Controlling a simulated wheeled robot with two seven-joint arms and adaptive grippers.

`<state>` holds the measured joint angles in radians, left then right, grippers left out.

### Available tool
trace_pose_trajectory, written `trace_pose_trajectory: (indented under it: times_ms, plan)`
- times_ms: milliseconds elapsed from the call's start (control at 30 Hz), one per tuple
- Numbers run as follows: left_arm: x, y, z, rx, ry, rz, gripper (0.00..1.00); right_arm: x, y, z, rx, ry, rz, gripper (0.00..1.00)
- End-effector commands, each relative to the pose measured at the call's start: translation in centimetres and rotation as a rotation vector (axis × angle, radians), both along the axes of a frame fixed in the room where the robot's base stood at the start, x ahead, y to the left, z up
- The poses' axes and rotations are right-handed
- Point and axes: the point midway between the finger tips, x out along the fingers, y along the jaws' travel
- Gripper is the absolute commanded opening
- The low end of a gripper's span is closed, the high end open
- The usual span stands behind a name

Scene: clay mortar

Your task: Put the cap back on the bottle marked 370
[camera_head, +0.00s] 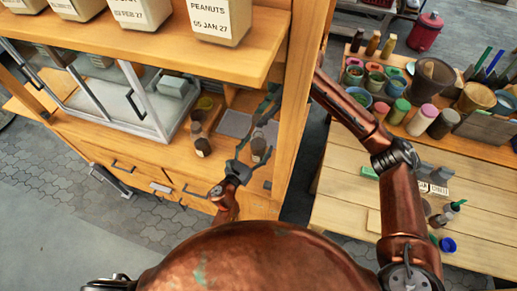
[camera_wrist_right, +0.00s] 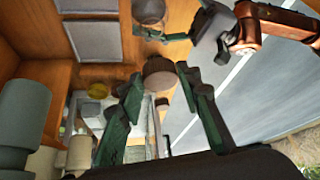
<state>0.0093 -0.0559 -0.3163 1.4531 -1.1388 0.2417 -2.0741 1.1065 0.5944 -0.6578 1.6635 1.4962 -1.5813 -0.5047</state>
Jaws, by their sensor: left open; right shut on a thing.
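A small dark bottle with a pale label (camera_head: 258,150) stands on the wooden counter; I cannot read its marking. It also shows as a clear, open-looking vessel in the right wrist view (camera_wrist_right: 150,14). My left gripper (camera_head: 245,160) is open, its fingers close beside this bottle; I cannot tell if they touch it. My right gripper (camera_head: 265,112) is above and behind the bottle. In the right wrist view its green fingers (camera_wrist_right: 158,80) are shut on a round brown cap (camera_wrist_right: 158,71), apart from the bottle.
Other small dark bottles (camera_head: 202,147) stand to the left. A glass case (camera_head: 125,100) fills the counter's left. A shelf with jars hangs above, and a wooden post (camera_head: 303,90) stands right.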

Motion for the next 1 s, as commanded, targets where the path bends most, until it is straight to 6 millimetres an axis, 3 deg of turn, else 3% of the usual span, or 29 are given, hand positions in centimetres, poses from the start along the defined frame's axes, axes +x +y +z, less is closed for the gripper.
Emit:
trace_pose_trajectory:
  times_ms: [133, 1000]
  plan:
    - [-0.02, 0.01, 0.01, 0.0, 0.0, 0.0, 0.7, 0.0, 0.01, 0.0, 0.0, 0.0, 0.0, 0.24]
    - [-0.05, 0.02, 0.01, 0.0, 0.0, 0.0, 0.1, 0.0, 0.02, 0.0, 0.0, 0.0, 0.0, 0.24]
